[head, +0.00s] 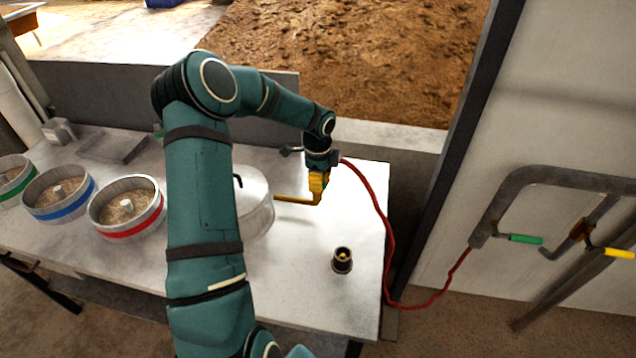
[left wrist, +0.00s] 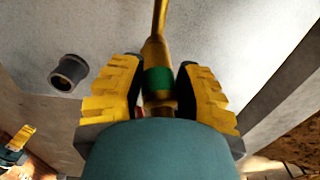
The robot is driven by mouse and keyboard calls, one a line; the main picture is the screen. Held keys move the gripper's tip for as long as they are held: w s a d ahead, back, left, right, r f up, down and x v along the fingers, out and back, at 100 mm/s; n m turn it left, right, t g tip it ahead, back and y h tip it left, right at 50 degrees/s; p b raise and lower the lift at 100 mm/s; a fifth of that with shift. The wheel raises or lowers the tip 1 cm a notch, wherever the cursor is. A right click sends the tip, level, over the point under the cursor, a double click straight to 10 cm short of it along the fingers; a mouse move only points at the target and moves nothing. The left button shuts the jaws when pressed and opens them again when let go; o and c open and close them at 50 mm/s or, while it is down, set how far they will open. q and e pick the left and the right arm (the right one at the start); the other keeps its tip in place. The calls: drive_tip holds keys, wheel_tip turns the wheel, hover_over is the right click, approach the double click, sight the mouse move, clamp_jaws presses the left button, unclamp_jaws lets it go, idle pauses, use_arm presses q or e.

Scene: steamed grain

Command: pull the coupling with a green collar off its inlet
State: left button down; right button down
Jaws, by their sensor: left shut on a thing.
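My left gripper (head: 318,186) is shut on the coupling with a green collar (left wrist: 158,80), beside the round steel vessel (head: 256,200) on the table. In the left wrist view the yellow fingers of this gripper (left wrist: 160,98) stand on both sides of the collar. A brass inlet pipe (head: 293,199) runs from the vessel to the coupling; it also shows in the left wrist view (left wrist: 158,28). The pipe appears to meet the collar; I cannot tell how far they are joined. A red hose (head: 378,205) leads off from behind the gripper. My right gripper (left wrist: 20,140) appears partly, at the lower left of the left wrist view.
A dark cup-shaped holder (head: 342,262) stands on the table (head: 300,290), right of the vessel. Tubs with red (head: 127,207), blue (head: 60,194) and green bands stand at left. Wall pipes with a green-handled valve (head: 525,239) and a yellow-handled valve (head: 619,253) are at right.

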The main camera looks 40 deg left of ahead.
use_arm(q)
drive_tip(key=shift+s+a+r+p, duration=0.1)
drive_tip(key=shift+s+r+p, duration=0.2)
drive_tip(key=shift+r+p, duration=0.1)
drive_tip(key=shift+r, duration=0.5)
drive_tip(key=shift+w+r+p, duration=0.2)
drive_tip(key=shift+r+p, duration=0.35)
drive_tip(key=shift+p, duration=0.05)
